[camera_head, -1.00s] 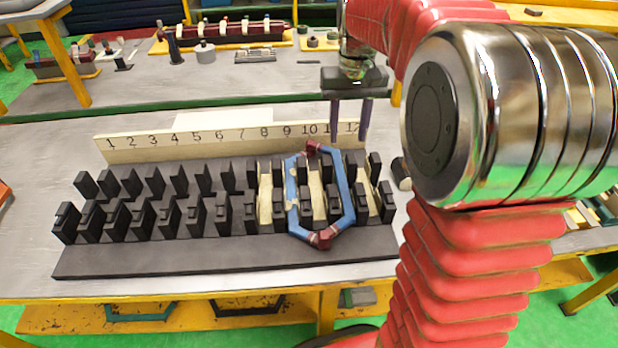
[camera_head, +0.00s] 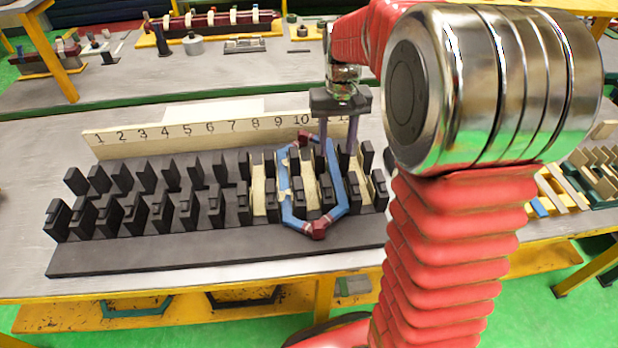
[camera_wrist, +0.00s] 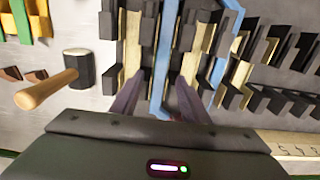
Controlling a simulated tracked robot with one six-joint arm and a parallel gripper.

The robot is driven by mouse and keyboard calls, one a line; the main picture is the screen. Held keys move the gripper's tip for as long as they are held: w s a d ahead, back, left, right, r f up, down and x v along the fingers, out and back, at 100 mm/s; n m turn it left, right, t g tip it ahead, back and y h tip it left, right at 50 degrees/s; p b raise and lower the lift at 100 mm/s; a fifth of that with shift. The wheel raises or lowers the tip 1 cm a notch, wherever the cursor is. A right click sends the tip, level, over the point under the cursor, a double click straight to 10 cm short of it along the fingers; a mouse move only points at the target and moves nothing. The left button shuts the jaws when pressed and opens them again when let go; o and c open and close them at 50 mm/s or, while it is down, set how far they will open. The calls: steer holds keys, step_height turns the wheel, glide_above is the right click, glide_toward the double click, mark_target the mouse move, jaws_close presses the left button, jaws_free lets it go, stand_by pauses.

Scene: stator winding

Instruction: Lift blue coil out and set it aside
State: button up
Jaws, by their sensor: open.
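The blue coil (camera_head: 340,183) is a six-sided blue loop with dark red ends. It sits in the black slotted stator block (camera_head: 170,255), near the right end, around several black teeth and cream slot liners. My gripper (camera_head: 337,152) is above the far part of the coil's right side, fingers pointing down. In the wrist view, one blue side of the coil (camera_wrist: 158,70) runs between the two open purple fingers (camera_wrist: 158,95), with space on both sides. The other blue side lies to the right there. I cannot tell how deep the fingertips reach.
A cream board (camera_head: 190,132) numbered along its length stands behind the block, close to my gripper. A mallet with a wooden handle (camera_wrist: 45,89) lies beside the block in the wrist view. Trays with parts (camera_head: 565,190) stand at the right. Grey table (camera_head: 30,150) is clear at left.

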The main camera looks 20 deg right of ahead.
mark_target(334, 167)
steer(key=shift+f, duration=0.6)
steer(key=shift+s+a+f, duration=0.1)
steer(key=shift+a+f, duration=0.05)
steer(key=shift+f, duration=2.45)
steer(key=shift+c, duration=0.2)
jaws_close()
